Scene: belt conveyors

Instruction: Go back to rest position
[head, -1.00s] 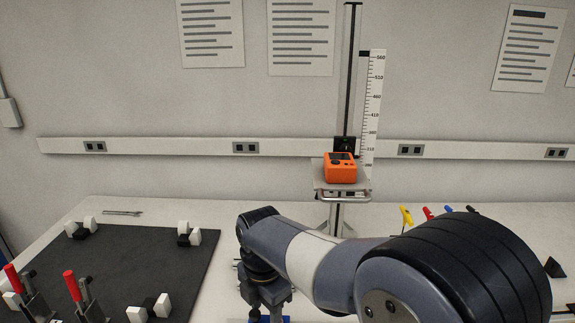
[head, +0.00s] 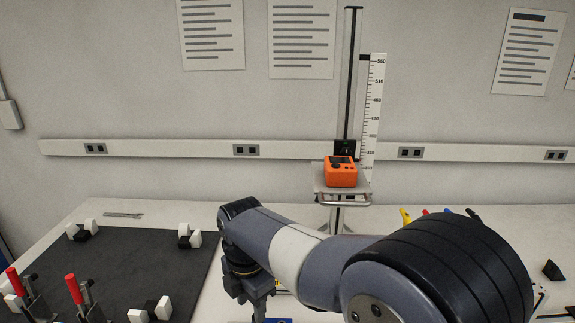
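My arm reaches from the lower right toward the middle of the head view, with its wrist bent downward. My gripper (head: 259,306) is at the bottom edge, just right of the dark mat, pointing down. Its fingertips are cut off or hidden, so I cannot tell whether it is open or holds anything. An orange device (head: 341,172) sits on a small platform (head: 343,194) on a vertical post with a height scale (head: 374,115), behind my arm and apart from it.
A dark mat (head: 140,262) on the left carries white-and-black blocks and red-handled clamps (head: 75,290). A blue item (head: 278,320) shows at the bottom edge. Coloured-handled tools (head: 405,215) stand behind my arm. A small black wedge (head: 552,270) lies at the right.

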